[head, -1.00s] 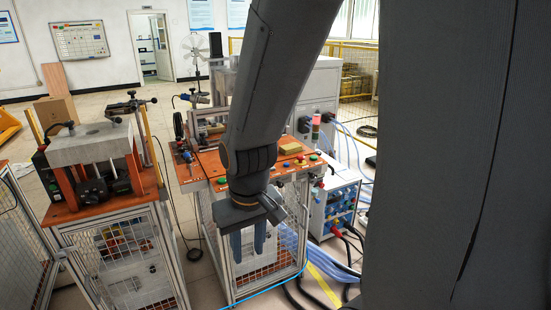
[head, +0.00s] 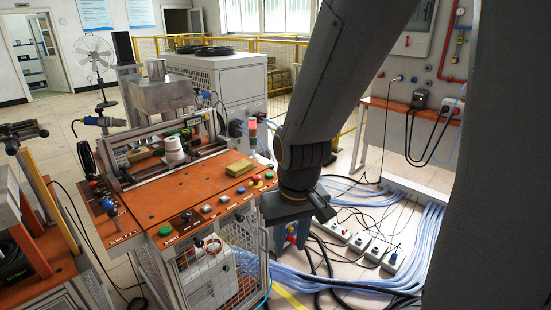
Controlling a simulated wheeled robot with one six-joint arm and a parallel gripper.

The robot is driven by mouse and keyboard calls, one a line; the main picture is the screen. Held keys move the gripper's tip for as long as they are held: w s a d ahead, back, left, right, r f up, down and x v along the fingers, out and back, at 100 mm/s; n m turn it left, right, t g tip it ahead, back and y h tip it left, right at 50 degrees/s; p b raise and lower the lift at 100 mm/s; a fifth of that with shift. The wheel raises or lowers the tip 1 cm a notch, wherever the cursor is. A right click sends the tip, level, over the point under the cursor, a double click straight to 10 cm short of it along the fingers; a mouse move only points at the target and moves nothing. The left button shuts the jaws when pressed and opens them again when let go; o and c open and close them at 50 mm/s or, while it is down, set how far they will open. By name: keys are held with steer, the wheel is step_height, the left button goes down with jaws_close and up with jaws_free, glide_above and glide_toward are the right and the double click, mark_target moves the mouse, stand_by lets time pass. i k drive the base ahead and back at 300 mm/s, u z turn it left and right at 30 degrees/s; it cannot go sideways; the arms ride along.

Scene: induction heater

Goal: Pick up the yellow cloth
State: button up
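The yellow cloth (head: 239,168) is a small folded, block-like piece lying flat on the orange worktop (head: 180,205), near its right edge, behind the row of buttons. My gripper (head: 291,236) points down, to the right of the worktop's front right corner and apart from the cloth. Its two fingers are spread with a gap between them, and nothing shows held. The cloth is in full view.
Coloured buttons (head: 223,199) line the worktop's front edge. A white spool (head: 174,149) and a metal frame stand behind. A red-topped signal light (head: 252,130) rises behind the cloth. Cables and power strips (head: 362,243) cover the floor at right.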

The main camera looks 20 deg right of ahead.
mark_target(239, 168)
steer(key=z, duration=0.15)
steer(key=i, duration=1.25)
steer(key=u, duration=0.65)
